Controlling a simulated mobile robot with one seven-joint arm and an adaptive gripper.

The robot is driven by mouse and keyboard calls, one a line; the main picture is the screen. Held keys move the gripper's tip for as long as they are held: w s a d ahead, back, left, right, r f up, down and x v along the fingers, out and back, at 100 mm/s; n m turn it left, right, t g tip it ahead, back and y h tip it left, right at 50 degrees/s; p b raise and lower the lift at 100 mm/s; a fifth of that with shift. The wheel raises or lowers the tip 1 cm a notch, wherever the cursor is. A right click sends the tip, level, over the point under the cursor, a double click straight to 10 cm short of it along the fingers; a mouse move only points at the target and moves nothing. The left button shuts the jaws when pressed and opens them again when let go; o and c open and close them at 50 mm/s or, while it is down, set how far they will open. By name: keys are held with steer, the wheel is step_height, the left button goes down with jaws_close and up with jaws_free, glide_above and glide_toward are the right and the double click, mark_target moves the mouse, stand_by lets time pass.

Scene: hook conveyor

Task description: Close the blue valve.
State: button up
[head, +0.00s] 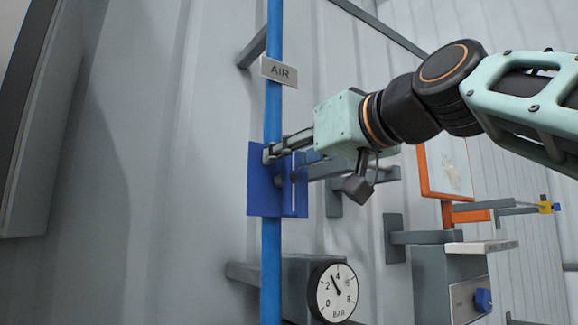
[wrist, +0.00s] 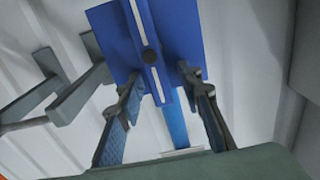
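The blue valve is on a vertical blue pipe (head: 271,255) under an AIR sign (head: 279,71). It has a flat blue plate (head: 263,192) and a blue bar handle with a white stripe (head: 295,197), which runs roughly along the pipe. In the wrist view, the handle (wrist: 137,18) and its dark pivot show in front of the plate (wrist: 185,25). My gripper (head: 276,152) is at the upper part of the valve. In the wrist view its two fingers (wrist: 158,80) are spread, with the handle's near end between them and gaps visible on both sides.
A round BAR gauge (head: 333,293) sits just below right of the valve, its needle between 2 and 4. Grey brackets (head: 350,185) stick out right of the pipe. A grey box with a blue knob (head: 484,300) and an orange frame (head: 430,180) stand further right. The wall left is clear.

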jaws_close()
steer(key=shift+d+m, duration=0.1)
steer(key=shift+m, duration=0.2)
steer(key=m, duration=0.2)
steer(key=shift+w+d+f+m, duration=0.1)
steer(key=shift+w+d+m, duration=0.2)
steer(key=shift+d+m, duration=0.1)
steer(key=shift+w+d+f+m+p, duration=0.15)
steer(key=shift+w+d+f+m, duration=0.3)
steer(key=shift+m, duration=1.95)
steer(key=shift+d+f+m+p, duration=0.2)
steer(key=shift+f+m, duration=0.5)
steer(key=shift+m, duration=1.7)
steer(key=shift+w+d+f+m+p, duration=0.1)
steer(key=shift+w+d+f+m, duration=0.35)
steer(key=shift+m, duration=1.95)
steer(key=shift+s+a+f, duration=0.15)
steer(key=shift+s+f, duration=0.05)
